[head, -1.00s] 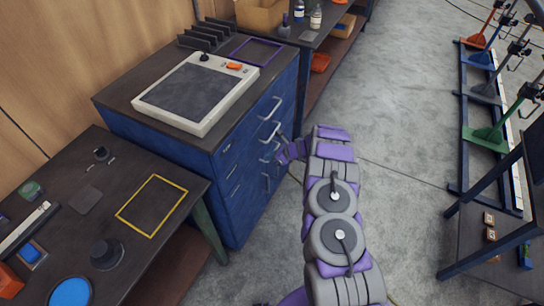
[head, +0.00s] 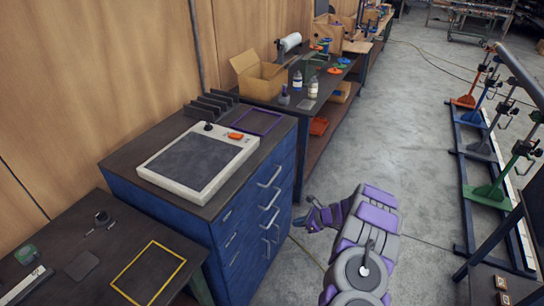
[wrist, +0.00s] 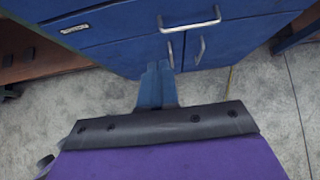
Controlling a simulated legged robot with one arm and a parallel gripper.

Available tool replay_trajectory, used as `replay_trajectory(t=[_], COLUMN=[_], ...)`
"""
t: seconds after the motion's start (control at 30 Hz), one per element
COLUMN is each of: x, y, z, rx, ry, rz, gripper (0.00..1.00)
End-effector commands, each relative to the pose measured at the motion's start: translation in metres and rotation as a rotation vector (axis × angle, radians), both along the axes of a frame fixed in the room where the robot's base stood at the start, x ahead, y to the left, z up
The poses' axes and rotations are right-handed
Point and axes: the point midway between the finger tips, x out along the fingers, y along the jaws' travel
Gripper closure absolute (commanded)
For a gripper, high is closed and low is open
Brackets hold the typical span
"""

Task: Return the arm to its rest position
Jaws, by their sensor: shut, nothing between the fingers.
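My arm with grey and purple links reaches up from the bottom right of the head view. My gripper (head: 304,212) is at its far end, beside the front of the blue drawer cabinet (head: 245,225). In the wrist view my gripper (wrist: 156,70) is shut and empty, its fingers together in front of the drawer fronts. I cannot tell the exact gap between the fingertips and the cabinet. The drawers look closed, with silver handles (head: 270,177).
A white-framed panel with an orange switch (head: 237,135) sits on the cabinet. A dark table with a yellow outline (head: 150,272) is at lower left. Coloured pipe stands (head: 488,192) and a dark rack are at right. The grey floor (head: 400,120) between is clear.

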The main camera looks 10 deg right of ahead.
Motion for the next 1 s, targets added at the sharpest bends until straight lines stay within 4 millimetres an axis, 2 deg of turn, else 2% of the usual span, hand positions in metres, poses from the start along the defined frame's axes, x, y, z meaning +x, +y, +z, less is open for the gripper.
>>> replay_trajectory(t=[0.17,0.27,0.47,0.6,0.77,1.0], x=[0.0,-0.002,-0.022,-0.047,-0.083,-0.151], y=[0.008,0.026,0.081,0.11,0.137,0.163], z=[0.009,0.034,0.107,0.154,0.203,0.261], rx=[0.0,-0.004,-0.026,-0.049,-0.094,-0.175], ry=[-0.012,-0.043,-0.142,-0.211,-0.288,-0.384], rz=[0.026,0.092,0.318,0.486,0.674,0.955], gripper=[1.0,1.0,1.0,1.0,1.0,1.0])
